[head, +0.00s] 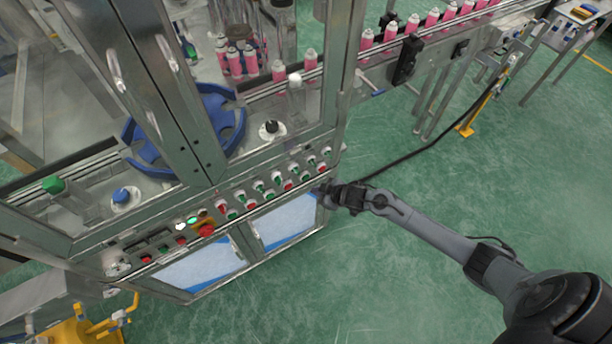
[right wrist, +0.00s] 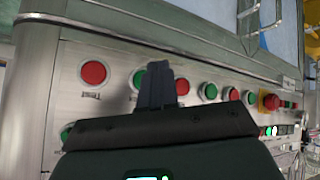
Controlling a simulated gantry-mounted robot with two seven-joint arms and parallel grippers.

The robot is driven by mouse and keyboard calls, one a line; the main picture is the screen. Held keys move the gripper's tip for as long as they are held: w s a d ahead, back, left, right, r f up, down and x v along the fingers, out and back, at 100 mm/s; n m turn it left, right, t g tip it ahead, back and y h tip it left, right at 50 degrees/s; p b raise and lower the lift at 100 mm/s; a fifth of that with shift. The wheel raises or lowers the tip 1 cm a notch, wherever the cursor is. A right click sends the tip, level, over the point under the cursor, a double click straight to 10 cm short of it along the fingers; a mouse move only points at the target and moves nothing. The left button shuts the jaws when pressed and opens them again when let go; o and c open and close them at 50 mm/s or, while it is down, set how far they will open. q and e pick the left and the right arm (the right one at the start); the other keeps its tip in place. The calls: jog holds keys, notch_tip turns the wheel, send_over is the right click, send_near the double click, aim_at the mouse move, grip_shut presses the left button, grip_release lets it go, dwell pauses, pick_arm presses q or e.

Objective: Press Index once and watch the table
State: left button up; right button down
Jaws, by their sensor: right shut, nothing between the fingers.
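The crimping machine's front panel (head: 262,192) carries rows of red and green buttons; their labels are too small to read, so I cannot tell which is Index. My right gripper (head: 324,190) is shut and empty at the panel's right end. In the right wrist view its fingertips (right wrist: 158,70) are in front of a partly hidden green button (right wrist: 139,79), between two red buttons (right wrist: 93,73) (right wrist: 182,87). I cannot tell whether they touch it. A blue curved table part (head: 237,123) shows behind the machine's doors. My left gripper is not in view.
A red emergency stop (head: 205,230) on a yellow plate sits left on the panel; it also shows in the right wrist view (right wrist: 270,102). Pink cans (head: 366,40) line a conveyor at upper right. A black cable (head: 410,153) runs behind my right arm. Green floor is open at right.

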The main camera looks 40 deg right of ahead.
jog(key=shift+s+a+p, duration=0.1)
jog(key=shift+s+p, duration=0.45)
jog(key=shift+s, duration=0.65)
